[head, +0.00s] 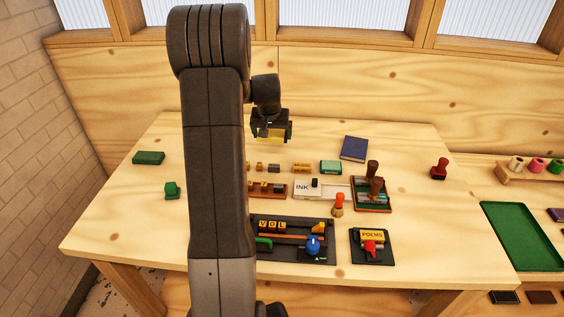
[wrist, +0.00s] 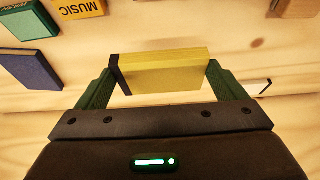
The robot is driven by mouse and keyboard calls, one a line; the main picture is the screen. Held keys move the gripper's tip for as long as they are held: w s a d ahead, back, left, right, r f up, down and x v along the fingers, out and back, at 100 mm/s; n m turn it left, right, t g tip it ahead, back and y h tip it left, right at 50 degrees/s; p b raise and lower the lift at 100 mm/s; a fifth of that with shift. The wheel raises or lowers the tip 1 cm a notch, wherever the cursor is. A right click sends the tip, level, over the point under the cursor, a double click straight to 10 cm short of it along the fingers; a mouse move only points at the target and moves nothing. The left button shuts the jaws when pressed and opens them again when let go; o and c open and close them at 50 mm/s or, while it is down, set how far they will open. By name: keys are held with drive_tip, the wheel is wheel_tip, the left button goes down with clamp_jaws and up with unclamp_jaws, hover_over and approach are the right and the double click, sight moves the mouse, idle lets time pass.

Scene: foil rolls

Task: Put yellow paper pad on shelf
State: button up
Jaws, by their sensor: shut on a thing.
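My gripper (head: 271,138) is shut on the yellow paper pad (wrist: 165,70) and holds it above the back part of the wooden table. In the wrist view the pad is a yellow block with a dark strip on its left end, gripped between two green fingers. In the head view only a small yellow edge of the pad (head: 273,132) shows under the gripper. I cannot tell which thing in view is the shelf.
Stamps, small blocks, and an INK box (head: 304,189) cover the middle of the table (head: 120,225). A dark blue book (head: 354,148) lies at the back. A wooden rack (head: 530,174) with coloured rolls and a green tray (head: 522,236) are at the right. My arm hides part of the table.

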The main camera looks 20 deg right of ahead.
drive_tip(key=shift+w+f, duration=0.2)
drive_tip(key=shift+f, duration=0.05)
drive_tip(key=p, duration=0.2)
approach(273, 161)
drive_tip(key=x, duration=0.5)
drive_tip(key=shift+w+d+f, duration=0.1)
drive_tip(key=shift+w+f, duration=0.05)
drive_tip(key=shift+w, duration=0.1)
drive_tip(key=shift+f, duration=0.3)
drive_tip(key=shift+f, duration=0.2)
drive_tip(key=o, duration=0.7)
drive_tip(key=shift+r, duration=0.15)
